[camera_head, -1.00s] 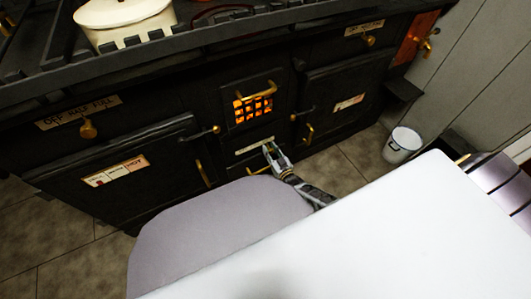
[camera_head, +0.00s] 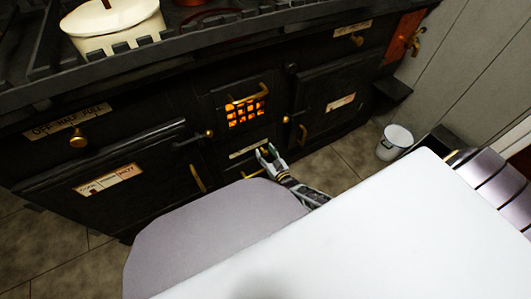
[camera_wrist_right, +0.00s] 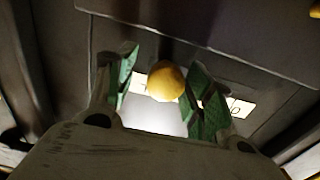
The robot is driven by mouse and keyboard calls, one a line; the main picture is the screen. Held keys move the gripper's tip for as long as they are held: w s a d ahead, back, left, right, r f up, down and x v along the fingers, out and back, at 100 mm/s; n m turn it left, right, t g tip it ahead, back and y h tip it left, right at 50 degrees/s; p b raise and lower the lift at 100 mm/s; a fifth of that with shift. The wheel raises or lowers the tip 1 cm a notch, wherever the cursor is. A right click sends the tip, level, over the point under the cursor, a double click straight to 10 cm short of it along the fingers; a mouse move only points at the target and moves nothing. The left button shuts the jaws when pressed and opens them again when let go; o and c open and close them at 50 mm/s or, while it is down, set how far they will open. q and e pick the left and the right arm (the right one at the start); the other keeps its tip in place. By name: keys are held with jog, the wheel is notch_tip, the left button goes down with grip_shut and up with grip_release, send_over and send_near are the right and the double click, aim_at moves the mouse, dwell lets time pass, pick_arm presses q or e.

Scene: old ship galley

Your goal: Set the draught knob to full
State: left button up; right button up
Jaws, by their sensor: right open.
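In the wrist view a round yellow brass knob (camera_wrist_right: 166,82) sits between the two green-padded fingers of my right gripper (camera_wrist_right: 162,72). The gripper is open, and I cannot tell whether either finger touches the knob. A pale label (camera_wrist_right: 238,106) shows behind the fingers, mostly hidden, so its marks cannot be read. In the head view my right gripper (camera_head: 266,150) is low at the middle of the black stove, at the right end of a small pale label (camera_head: 249,149) under the glowing fire grate (camera_head: 246,113). The fingers largely hide the knob there. My left gripper is not in view.
Other brass knobs sit under labels at the stove's left (camera_head: 78,140) and right (camera_head: 357,40). Oven doors with brass handles flank the grate. A cream pot (camera_head: 112,22) stands on top behind a rail. A white bucket (camera_head: 395,142) stands on the floor at right.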

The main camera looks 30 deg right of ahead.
jog(key=s, duration=1.1)
jog(key=shift+s+d, duration=0.3)
dwell(0.8)
